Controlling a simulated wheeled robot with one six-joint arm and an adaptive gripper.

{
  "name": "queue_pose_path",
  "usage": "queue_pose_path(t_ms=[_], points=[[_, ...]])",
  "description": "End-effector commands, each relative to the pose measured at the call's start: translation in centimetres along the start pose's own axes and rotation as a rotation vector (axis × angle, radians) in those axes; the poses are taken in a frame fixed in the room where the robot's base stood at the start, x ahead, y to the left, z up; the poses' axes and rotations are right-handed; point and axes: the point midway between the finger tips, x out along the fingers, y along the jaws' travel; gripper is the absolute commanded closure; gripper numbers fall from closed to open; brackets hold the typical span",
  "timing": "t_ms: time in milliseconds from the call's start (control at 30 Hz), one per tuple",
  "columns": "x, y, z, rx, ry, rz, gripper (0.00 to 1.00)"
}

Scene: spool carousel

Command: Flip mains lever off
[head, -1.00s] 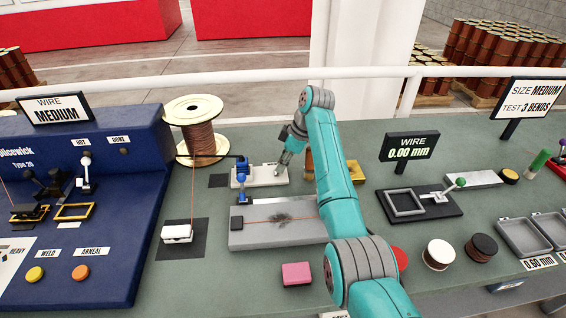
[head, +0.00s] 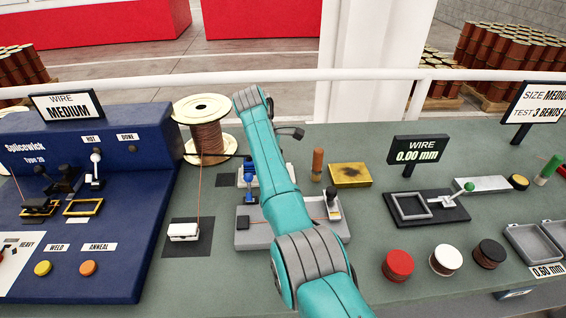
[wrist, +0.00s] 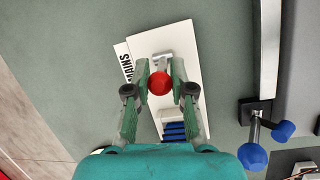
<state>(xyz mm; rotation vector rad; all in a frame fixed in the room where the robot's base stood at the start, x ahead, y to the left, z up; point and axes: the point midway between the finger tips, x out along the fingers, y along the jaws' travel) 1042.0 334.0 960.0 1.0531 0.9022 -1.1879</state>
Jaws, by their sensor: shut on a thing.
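The mains lever has a red round knob (wrist: 159,83) on a short metal stem. It stands on a white plate (wrist: 190,55) beside a label reading MAINS (wrist: 126,64) in the wrist view. My gripper (wrist: 160,75) has its green fingers on both sides of the red knob and is shut on it. In the head view my teal arm reaches over the white plate (head: 290,171) and hides the lever and the gripper. Only a small part of the plate shows there.
A blue-handled device (head: 249,175) stands close left of the plate; its blue knobs (wrist: 252,157) show in the wrist view. A wire spool (head: 208,138) stands behind it. An orange-brown cylinder (head: 318,163) and a yellow block (head: 350,175) are to the right.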

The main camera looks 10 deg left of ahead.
Motion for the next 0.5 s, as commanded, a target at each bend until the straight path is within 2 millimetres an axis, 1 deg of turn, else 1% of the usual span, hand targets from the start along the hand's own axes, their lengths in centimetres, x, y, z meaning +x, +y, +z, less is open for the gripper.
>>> queue_pose_path(t_ms=[33,200,500], points=[[-0.05,-0.12,-0.32,-0.006,-0.030,0.007,1.00],[-0.05,-0.16,-0.65,-0.012,-0.112,0.030,1.00],[0.05,-0.21,-0.88,-0.015,-0.177,0.048,1.00]])
